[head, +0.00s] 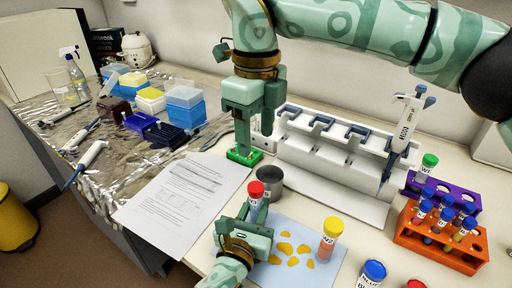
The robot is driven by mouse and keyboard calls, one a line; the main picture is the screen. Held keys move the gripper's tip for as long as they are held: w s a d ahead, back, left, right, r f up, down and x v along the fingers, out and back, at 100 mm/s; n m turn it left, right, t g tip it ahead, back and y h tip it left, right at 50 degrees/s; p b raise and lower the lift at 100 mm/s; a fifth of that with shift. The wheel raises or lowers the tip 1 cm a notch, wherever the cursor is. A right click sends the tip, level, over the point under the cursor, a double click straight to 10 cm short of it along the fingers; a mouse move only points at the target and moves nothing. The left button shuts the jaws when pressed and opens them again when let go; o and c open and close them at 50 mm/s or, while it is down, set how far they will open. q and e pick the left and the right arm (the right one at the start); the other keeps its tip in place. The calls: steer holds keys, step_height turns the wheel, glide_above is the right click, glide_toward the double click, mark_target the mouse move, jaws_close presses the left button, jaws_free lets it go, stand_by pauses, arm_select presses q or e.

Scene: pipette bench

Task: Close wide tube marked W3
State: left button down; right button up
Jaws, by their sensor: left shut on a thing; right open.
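My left gripper (250,218) is shut on an upright tube with a red cap (256,189). Its white label (255,202) is too small to read, and its lower part is hidden by the gripper. A wide tube with a yellow cap (331,239) stands to its right; its label may read W3, but I cannot be sure.
A dark grey cup (269,183) stands close to the held tube. A white pipette stand (330,165) is behind. An orange rack (408,236) with several blue-capped tubes and a purple rack (462,196) are at right. A blue-capped tube (373,271) stands at the front. A light blue mat (289,227) has yellow patches.

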arm_select(q)
steer(key=c, duration=1.1)
jaws_free()
